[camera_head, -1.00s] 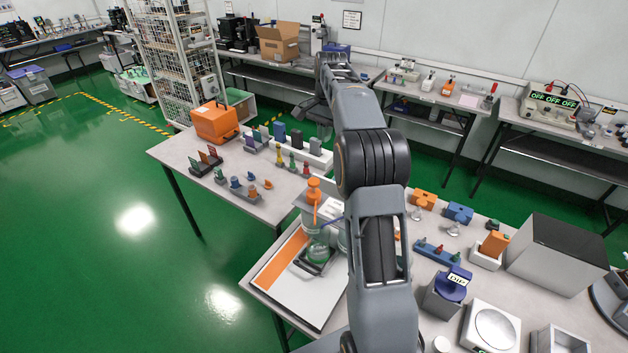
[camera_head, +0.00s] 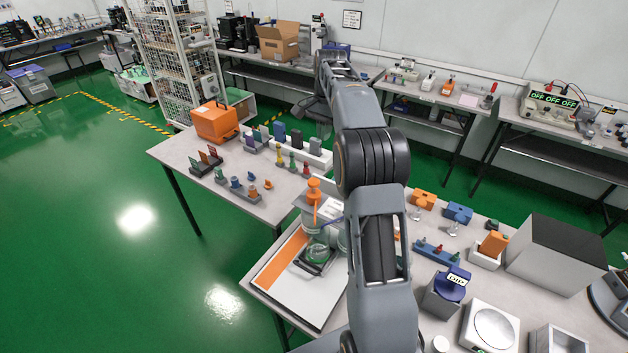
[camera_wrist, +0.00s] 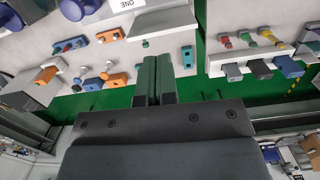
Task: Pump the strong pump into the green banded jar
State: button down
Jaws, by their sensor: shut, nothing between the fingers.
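An orange-topped pump (camera_head: 314,186) stands on a bottle near the left end of the near bench, partly behind my arm. I cannot read any label that tells the strong pump. My gripper (camera_wrist: 152,62) is shut and empty in the wrist view. In the head view its end (camera_head: 316,118) is raised well beyond the pumps, apart from them and the jar.
A white board with an orange stripe (camera_head: 283,262) lies in front of the jar. To the right are a blue-topped box (camera_head: 452,285), a scale (camera_head: 492,328) and a large grey box (camera_head: 558,258). The left bench (camera_head: 170,149) holds an orange case (camera_head: 214,121) and small coloured items.

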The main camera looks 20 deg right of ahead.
notch_tip(320, 180, up, 2)
jog(key=p, duration=0.6)
send_over(315, 180)
notch_tip(315, 180, down, 6)
jog(key=shift+d+f, duration=0.3)
jog(key=shift+f, duration=0.05)
jog(key=shift+w, duration=0.2)
jog(key=f+b, duration=0.6)
jog(key=f, duration=0.1)
jog(key=shift+s+a, duration=0.2)
jog(key=shift+a, duration=0.05)
